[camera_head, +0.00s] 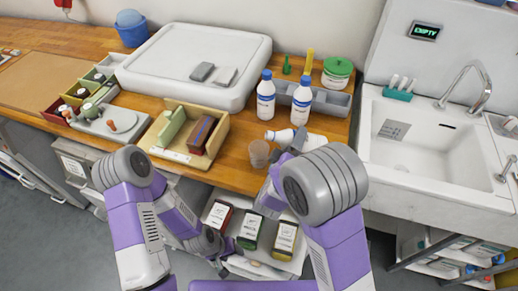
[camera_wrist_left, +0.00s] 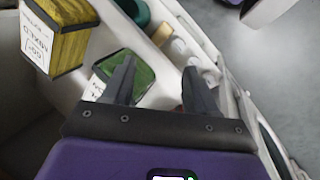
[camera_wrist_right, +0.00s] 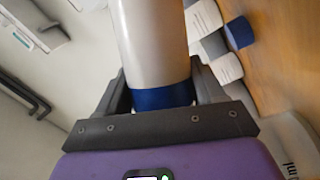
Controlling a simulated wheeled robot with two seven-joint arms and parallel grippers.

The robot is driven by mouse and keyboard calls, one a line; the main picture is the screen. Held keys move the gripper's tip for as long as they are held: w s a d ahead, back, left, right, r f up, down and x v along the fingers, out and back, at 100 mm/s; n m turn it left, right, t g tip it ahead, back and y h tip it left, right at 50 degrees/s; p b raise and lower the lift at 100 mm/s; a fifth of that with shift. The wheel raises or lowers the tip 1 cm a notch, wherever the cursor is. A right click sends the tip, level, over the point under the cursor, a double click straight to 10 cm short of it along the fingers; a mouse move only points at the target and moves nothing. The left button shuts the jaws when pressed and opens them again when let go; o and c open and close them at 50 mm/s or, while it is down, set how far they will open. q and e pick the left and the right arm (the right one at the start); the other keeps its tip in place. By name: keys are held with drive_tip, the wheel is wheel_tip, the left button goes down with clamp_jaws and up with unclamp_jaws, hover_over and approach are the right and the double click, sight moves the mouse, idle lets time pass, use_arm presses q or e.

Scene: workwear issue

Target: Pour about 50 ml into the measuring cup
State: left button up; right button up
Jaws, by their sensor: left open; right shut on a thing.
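The measuring cup (camera_head: 259,153) is a small clear cup standing on the wooden counter near its front edge; any liquid in it is too small to tell. My right gripper (camera_head: 293,143) is shut on a white bottle (camera_head: 279,135), which lies tipped nearly level just above and right of the cup, its end pointing left. The right wrist view shows the pale bottle (camera_wrist_right: 150,45) with a blue band between the fingers. No stream is visible. My left gripper (camera_wrist_left: 159,70) is open and empty, low in front of the counter near a green-topped container (camera_wrist_left: 130,75).
Two white bottles with blue labels (camera_head: 265,97) (camera_head: 301,101) stand behind the cup by a grey tray (camera_head: 335,102). A wooden box (camera_head: 183,157) is left of the cup. The sink (camera_head: 430,150) is at right. Several containers (camera_head: 249,229) sit below the counter.

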drive_tip(key=shift+f+n, duration=0.1)
drive_tip(key=shift+n, duration=0.2)
drive_tip(key=shift+a+n+t, duration=0.3)
drive_tip(key=shift+n+t, duration=0.2)
drive_tip(key=shift+n, duration=0.3)
idle(0.3)
drive_tip(key=shift+r+n+t+p, duration=0.25)
drive_tip(key=shift+n+t+p, duration=0.05)
drive_tip(key=shift+n+p, duration=0.1)
idle(0.4)
drive_tip(key=shift+d, duration=0.4)
drive_tip(key=shift+r+n, duration=0.2)
drive_tip(key=shift+n, duration=0.1)
idle(1.5)
drive_tip(key=shift+f, duration=0.1)
